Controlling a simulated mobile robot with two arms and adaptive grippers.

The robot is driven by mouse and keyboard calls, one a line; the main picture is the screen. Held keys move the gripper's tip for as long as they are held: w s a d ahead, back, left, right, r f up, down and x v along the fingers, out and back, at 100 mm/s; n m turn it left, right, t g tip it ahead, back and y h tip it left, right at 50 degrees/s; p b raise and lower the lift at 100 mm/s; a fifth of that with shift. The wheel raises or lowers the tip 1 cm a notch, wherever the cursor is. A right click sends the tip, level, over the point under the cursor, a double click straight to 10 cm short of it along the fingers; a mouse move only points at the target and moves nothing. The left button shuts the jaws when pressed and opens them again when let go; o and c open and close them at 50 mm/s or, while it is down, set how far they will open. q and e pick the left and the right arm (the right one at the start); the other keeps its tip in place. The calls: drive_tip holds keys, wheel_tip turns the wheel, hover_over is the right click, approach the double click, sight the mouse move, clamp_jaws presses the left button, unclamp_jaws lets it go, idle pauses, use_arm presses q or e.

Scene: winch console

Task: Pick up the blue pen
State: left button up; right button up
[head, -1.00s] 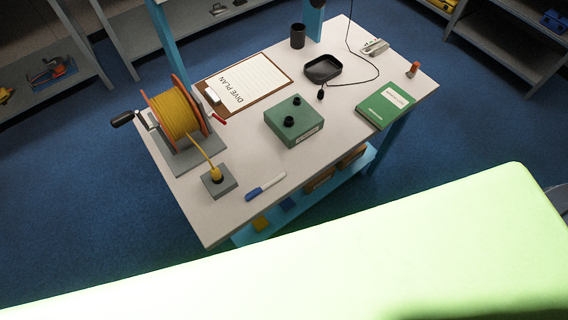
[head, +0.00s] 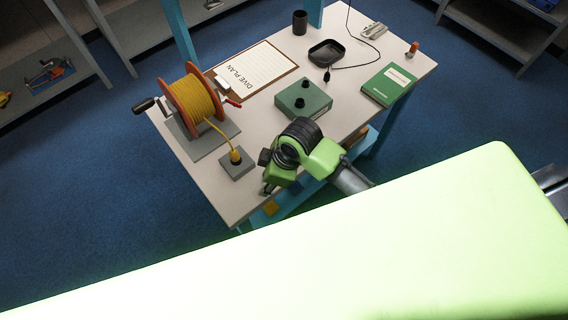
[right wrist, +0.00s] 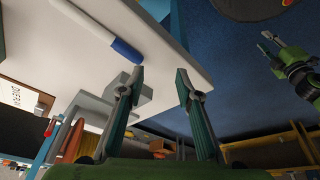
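The blue pen shows in the right wrist view, with a white body and a blue cap (right wrist: 125,50), lying on the bench near its edge. In the head view my right gripper (head: 267,188) hangs over the front of the bench and hides the pen. In the right wrist view my right gripper (right wrist: 160,86) is open and empty, its two fingers apart, with the cap just beyond the left fingertip. My left gripper (right wrist: 267,41) is at the right of that view, away from the bench, its fingers seemingly apart; it is not in the head view.
A grey block (head: 237,165) with a yellow cable and the winch drum (head: 192,104) stand left of my right gripper. A green control box (head: 304,99) stands behind it. A clipboard (head: 256,74), black tray (head: 326,53) and green book (head: 388,84) lie farther back.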

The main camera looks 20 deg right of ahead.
drive_tip(key=w+d+r+n+g+h, duration=0.25)
drive_tip(key=w+d+r+n, duration=0.2)
drive_tip(key=r+n, duration=0.55)
drive_tip(key=shift+t+h, duration=0.25)
drive_tip(key=f, duration=0.5)
drive_tip(key=f+p, duration=0.1)
drive_tip(key=f, duration=0.2)
drive_tip(key=shift+w+a+f, duration=0.3)
drive_tip(key=shift+w+f, duration=0.05)
drive_tip(key=shift+w, duration=0.05)
drive_tip(key=f, duration=0.1)
drive_tip(key=f+p, duration=0.1)
drive_tip(key=f, duration=0.2)
drive_tip(key=shift+d, duration=0.35)
drive_tip(key=shift+w+f+p, duration=0.1)
drive_tip(key=shift+f+p, duration=0.2)
drive_tip(key=shift+f, duration=0.4)
use_arm(q)
drive_tip(key=shift+s+a+r, duration=0.1)
drive_tip(key=shift+a+r, duration=0.1)
drive_tip(key=shift+r, duration=0.45)
drive_tip(key=shift+s+a+r, duration=0.1)
drive_tip(key=shift+a+r, duration=0.1)
drive_tip(key=shift+r, duration=0.4)
use_arm(e)
drive_tip(key=c, duration=0.9)
